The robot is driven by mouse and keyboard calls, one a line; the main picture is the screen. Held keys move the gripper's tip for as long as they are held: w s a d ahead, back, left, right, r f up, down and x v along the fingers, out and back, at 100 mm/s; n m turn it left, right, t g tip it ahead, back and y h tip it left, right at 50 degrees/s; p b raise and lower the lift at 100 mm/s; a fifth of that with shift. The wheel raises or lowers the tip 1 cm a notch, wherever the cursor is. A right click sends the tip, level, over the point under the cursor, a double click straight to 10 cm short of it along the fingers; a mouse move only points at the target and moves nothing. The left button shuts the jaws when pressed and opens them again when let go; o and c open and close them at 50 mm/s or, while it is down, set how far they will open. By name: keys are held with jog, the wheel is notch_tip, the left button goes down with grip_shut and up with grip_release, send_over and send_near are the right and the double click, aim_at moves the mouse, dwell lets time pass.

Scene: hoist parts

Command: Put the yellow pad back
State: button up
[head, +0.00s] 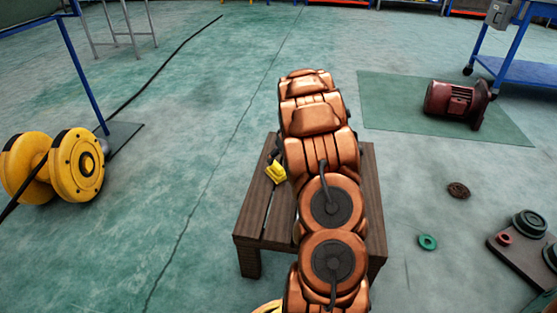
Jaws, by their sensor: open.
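A small yellow piece (276,172), which looks like the yellow pad, shows at the left side of my copper-coloured arm, over the slatted wooden bench (252,222). It has a dark part at its upper left edge. My arm covers its right side, and I cannot tell whether it lies on the bench or is touched by anything. My gripper is not visible; my arm links hide it. Another yellow edge (267,307) shows at the bottom of the picture, mostly cut off.
A yellow double-flanged wheel (77,165) stands at left near a blue-legged table. A maroon motor (455,101) lies on a green mat (385,92). A green ring (427,242) and brown disc (458,190) lie right of the bench. A dark board (515,265) holds round parts. Floor left of the bench is clear.

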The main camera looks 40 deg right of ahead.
jog(key=s+a+r+g+y, duration=0.1)
jog(key=s+a+r, duration=0.3)
jog(key=a, duration=0.6)
jog(key=s+a+r+g+y, duration=0.15)
jog(key=s+a+r, duration=0.25)
jog(key=a, duration=0.7)
jog(key=s+a+r+g, duration=0.1)
jog(key=s+a+r, duration=0.3)
jog(key=a, duration=0.6)
jog(key=s+a+r+g, duration=0.1)
jog(key=s+a, duration=0.3)
jog(key=s, duration=0.4)
jog(key=s+a+r+n+g+h, duration=0.1)
jog(key=s+a, duration=0.3)
jog(key=s, duration=0.4)
jog(key=s+a+r+n+g, duration=0.1)
jog(key=s+a, duration=0.3)
jog(key=s, duration=0.4)
jog(key=shift+a+r+g+h, duration=0.25)
jog(key=shift+r+g+h, duration=0.1)
jog(key=shift+g, duration=0.4)
notch_tip(320, 180, up, 42)
jog(key=t+p, duration=0.1)
jog(key=p, duration=3.9)
jog(key=shift+t, duration=0.3)
jog(key=shift+d+f, duration=0.1)
